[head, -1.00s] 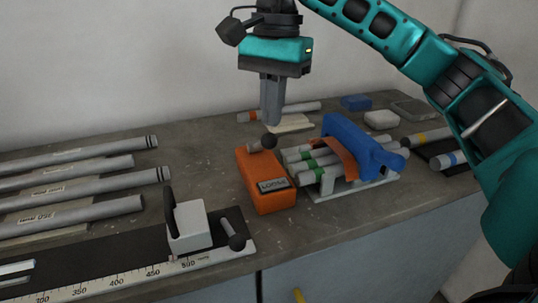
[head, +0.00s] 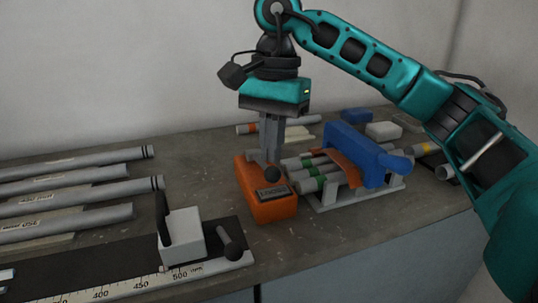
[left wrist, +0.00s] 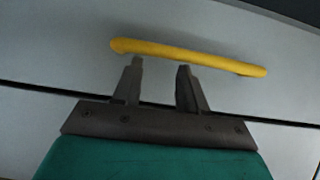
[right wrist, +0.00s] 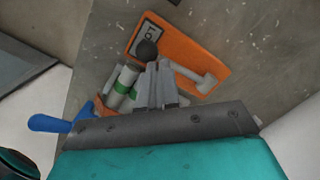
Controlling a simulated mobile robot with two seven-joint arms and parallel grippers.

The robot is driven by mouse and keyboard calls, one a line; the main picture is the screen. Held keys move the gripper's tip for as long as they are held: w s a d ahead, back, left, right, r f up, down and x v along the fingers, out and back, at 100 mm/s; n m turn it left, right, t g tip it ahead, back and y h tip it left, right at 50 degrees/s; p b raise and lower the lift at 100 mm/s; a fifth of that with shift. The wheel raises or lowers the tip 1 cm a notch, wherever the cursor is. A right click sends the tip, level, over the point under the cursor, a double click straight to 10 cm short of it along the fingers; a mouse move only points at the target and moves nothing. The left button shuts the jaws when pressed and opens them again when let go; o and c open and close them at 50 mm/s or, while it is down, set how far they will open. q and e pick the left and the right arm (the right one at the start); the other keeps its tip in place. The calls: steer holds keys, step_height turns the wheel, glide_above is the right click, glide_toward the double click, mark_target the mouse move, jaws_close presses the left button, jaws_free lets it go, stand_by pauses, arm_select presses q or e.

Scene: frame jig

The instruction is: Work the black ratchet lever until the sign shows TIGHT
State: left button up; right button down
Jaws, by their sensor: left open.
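The orange ratchet box (head: 262,205) stands on the bench, and its small sign (head: 273,191) reads LOOSE. The ratchet lever has a grey arm (right wrist: 197,76) and a black ball knob (head: 272,174); the knob also shows in the right wrist view (right wrist: 146,50). My right gripper (head: 268,158) is down at the lever with its fingers together, just behind the knob. Its fingertips hide part of the lever arm, and I cannot tell if they touch it. My left gripper (left wrist: 158,75) is open and empty, facing a grey front with a yellow handle (left wrist: 190,55).
A blue clamp (head: 350,150) over green-banded tubes stands close to the box's right. A measuring rail with a grey-white stop block (head: 183,237) lies front left. Several grey tubes (head: 80,190) lie at left. Bare bench lies between them and the box.

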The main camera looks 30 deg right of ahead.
steer(key=shift+w+d+r+p, duration=0.3)
steer(key=shift+w+d+p, duration=0.15)
steer(key=shift+d, duration=0.15)
steer(key=shift+w+d+r+p, duration=0.3)
steer(key=shift+d+p, duration=0.1)
steer(key=shift+d, duration=0.2)
steer(key=shift+d+f, duration=0.1)
steer(key=shift+d, duration=0.05)
arm_select(q)
steer(key=shift+s+r, duration=0.1)
steer(key=shift+s, duration=0.15)
steer(key=shift+d+g, duration=0.1)
steer(key=shift+g, duration=0.2)
steer(key=shift+y, duration=0.4)
steer(key=r+p, duration=0.1)
steer(key=p, duration=0.1)
steer(key=a+r+p, duration=0.1)
steer(key=p, duration=0.1)
steer(key=s+a+r+p, duration=0.1)
steer(key=p, duration=0.1)
steer(key=shift+a+r, duration=0.2)
steer(key=shift+r, duration=0.05)
arm_select(e)
step_height(320, 180, up, 13)
steer(key=d, duration=0.1)
steer(key=shift+w, duration=0.35)
